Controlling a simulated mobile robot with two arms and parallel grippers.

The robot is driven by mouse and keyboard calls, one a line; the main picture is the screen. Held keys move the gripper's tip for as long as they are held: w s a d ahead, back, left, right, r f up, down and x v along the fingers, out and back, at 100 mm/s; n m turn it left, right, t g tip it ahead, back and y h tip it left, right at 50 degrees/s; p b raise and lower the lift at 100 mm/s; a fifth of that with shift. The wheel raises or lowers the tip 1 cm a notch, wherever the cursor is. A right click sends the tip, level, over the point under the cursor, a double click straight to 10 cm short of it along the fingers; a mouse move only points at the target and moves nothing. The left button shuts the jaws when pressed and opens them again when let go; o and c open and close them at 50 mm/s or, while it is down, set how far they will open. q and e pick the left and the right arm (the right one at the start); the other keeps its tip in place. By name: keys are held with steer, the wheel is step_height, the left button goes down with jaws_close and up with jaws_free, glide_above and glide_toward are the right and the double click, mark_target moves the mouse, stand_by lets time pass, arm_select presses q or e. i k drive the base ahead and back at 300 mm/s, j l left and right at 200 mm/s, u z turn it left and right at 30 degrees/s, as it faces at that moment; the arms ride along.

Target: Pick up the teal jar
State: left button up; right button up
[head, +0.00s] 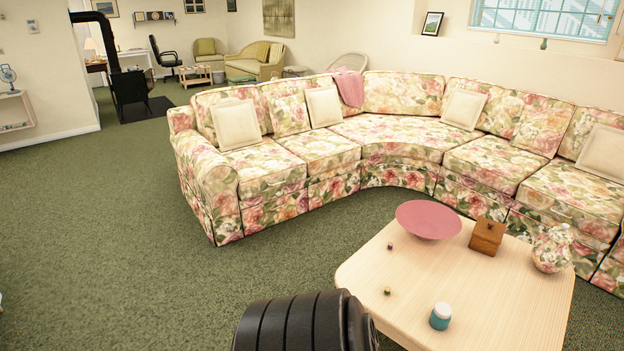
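The teal jar (439,322) has a white lid. It stands upright on the pale wooden table (500,318), near the table's front edge in the lower right of the head view. Nothing touches it. Neither my left nor my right gripper shows in this view, so I cannot tell where they are relative to the jar.
The table also bears a pink bowl (428,220), a brown wooden box (487,237), a floral vase (551,249) and two tiny objects (387,291) (390,246). A floral corner sofa (400,135) stands behind it. Green carpet (110,235) is clear to the left.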

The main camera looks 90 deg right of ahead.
mark_target(439, 324)
steer(key=z, duration=3.8)
steer(key=l+u, duration=0.1)
steer(key=u, duration=0.85)
steer(key=l+u, duration=0.75)
steer(key=k+l+u, duration=0.1)
steer(key=l+u, duration=0.3)
steer(key=k+l, duration=0.05)
steer(key=l, duration=0.05)
